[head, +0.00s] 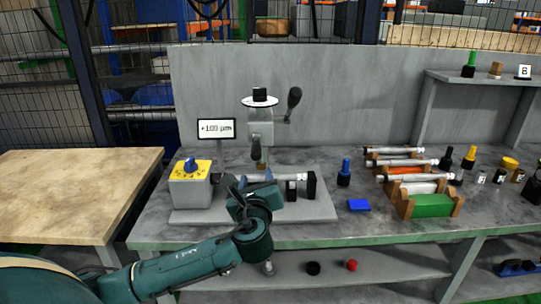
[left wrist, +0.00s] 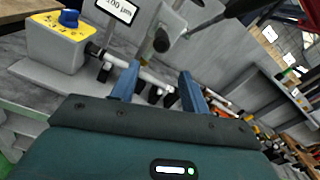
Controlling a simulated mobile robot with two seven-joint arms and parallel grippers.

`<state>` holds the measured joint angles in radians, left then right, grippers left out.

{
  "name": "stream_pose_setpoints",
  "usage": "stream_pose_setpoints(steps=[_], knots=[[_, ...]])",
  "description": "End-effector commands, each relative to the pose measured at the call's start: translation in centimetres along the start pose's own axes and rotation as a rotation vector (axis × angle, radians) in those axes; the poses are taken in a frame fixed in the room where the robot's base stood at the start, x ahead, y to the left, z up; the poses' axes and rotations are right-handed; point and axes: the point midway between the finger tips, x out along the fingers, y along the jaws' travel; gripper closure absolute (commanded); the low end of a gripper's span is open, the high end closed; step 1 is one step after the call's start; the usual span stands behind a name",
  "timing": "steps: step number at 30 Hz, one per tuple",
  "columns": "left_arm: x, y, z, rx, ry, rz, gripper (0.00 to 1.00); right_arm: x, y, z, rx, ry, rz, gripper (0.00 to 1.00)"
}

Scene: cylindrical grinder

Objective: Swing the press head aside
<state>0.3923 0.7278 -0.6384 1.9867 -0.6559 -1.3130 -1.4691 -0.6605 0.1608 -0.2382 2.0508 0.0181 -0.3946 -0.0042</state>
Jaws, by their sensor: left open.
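The press head (head: 260,130) is a grey block on a column at the middle of the bench, topped by a white disc with a black knob. A dark lever handle (head: 293,98) sticks up at its right. In the left wrist view the press head (left wrist: 166,28) is at the top centre, above a silver shaft (left wrist: 152,78) lying across the fixture. My left gripper (head: 256,179) is low in front of the fixture, below the press head. Its blue fingers are apart in the left wrist view (left wrist: 158,76), with the shaft showing between and beyond them. My right gripper is out of view.
A grey box with a yellow top and blue knob (head: 190,168) stands left of the fixture, beneath a small display (head: 216,129). A wall panel (head: 340,100) stands behind.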

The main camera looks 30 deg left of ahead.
Motion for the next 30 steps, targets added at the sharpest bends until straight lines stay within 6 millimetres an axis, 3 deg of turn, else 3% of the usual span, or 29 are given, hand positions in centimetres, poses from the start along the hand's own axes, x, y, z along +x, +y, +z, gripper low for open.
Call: stream_pose_setpoints(steps=[8,21,30], knots=[[1.7,0.0,1.0,0.031,-0.027,0.01,0.54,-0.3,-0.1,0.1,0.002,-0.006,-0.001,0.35],[10.3,0.1,1.1,0.027,-0.024,0.011,0.54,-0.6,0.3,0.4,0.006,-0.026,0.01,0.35],[13.2,0.1,1.0,0.027,-0.022,0.008,0.54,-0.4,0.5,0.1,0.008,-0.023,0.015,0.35]])
